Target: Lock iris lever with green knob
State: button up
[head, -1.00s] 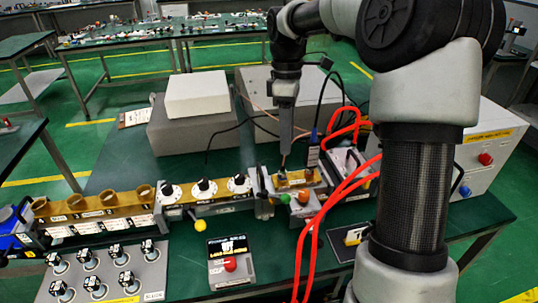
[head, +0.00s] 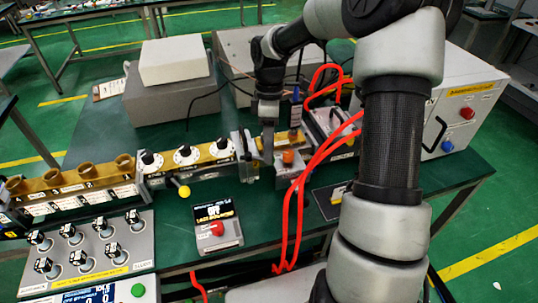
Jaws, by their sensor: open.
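My gripper (head: 267,148) hangs down at the middle of the bench, open, its fingertips over the brass waveguide section just left of an orange knob (head: 288,156). The green knob and its iris lever do not show now; my gripper covers the place beside the orange knob. I cannot tell whether the fingers touch the knob. A yellow ball knob (head: 184,192) on a lever sticks out further left, below the brass section with several black-and-white dials (head: 183,153).
Red cables (head: 300,200) loop close to the right of my gripper. A small box with a red button (head: 216,229) and a panel of several switches (head: 88,245) lie in front. A white cabinet (head: 465,110) stands right. Bare green bench (head: 170,220) shows between.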

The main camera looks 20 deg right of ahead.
jog(key=shift+s+a+f, duration=0.1)
jog(key=shift+s+f, duration=0.1)
jog(key=shift+f, duration=1)
grip_shut()
